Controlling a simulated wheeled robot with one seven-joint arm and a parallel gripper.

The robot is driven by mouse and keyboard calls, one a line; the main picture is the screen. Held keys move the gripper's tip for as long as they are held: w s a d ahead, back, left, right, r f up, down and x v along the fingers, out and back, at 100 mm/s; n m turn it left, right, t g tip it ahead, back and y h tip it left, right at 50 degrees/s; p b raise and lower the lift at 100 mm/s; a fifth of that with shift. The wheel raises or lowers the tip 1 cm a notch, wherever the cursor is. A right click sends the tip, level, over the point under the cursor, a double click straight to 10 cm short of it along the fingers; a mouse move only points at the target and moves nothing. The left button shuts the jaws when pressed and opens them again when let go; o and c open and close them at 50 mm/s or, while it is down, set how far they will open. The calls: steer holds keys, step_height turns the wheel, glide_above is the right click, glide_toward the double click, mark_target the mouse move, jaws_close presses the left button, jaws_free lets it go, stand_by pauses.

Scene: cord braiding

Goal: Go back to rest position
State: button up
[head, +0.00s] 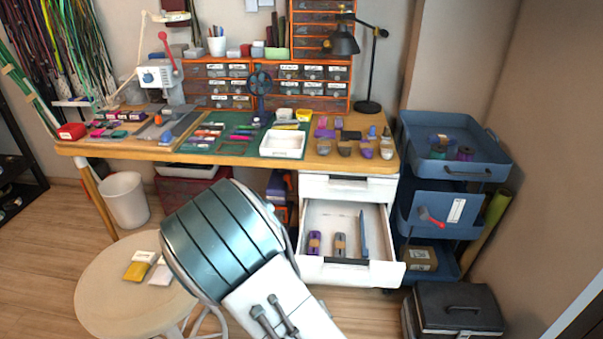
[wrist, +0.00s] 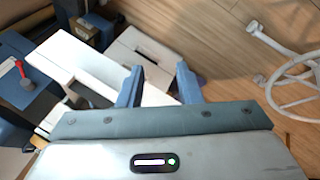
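My gripper (wrist: 159,86) shows in the wrist view with its two blue fingers spread apart and nothing between them. Beyond the fingers are the white drawer unit and the wooden floor. In the head view my arm rises at the bottom centre and hides my gripper. The open drawer (head: 322,216) is to the right of my arm. It holds a purple bundle (head: 314,243), a grey bundle (head: 340,245) and a thin blue item (head: 363,235).
A round stool (head: 105,300) with small packets stands left of my arm. The workbench (head: 215,157) is crowded behind. A blue cart (head: 455,175) and a dark case (head: 455,308) stand at the right. A white bin (head: 126,200) stands at the left, with open floor around it.

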step_height(320, 180, up, 24)
steer(key=s+r+m+g+y+p, duration=0.1)
steer(key=s+m+g+y+p, duration=0.15)
steer(key=y+p, duration=0.5)
steer(key=s+d+r+m+h+p, duration=0.1)
steer(key=s+d+r+p, duration=0.2)
steer(key=r, duration=0.4)
steer(key=s+d+r+h+p, duration=0.1)
steer(key=s+d+r+p, duration=0.2)
steer(key=d+r, duration=0.2)
steer(key=s+d+r+m+h+p, duration=0.1)
steer(key=s+d+r+h+p, duration=0.1)
steer(key=r, duration=0.6)
steer(key=shift+s+d+r+m+p, duration=0.4)
steer(key=shift+d+p, duration=0.25)
steer(key=shift+d, duration=0.25)
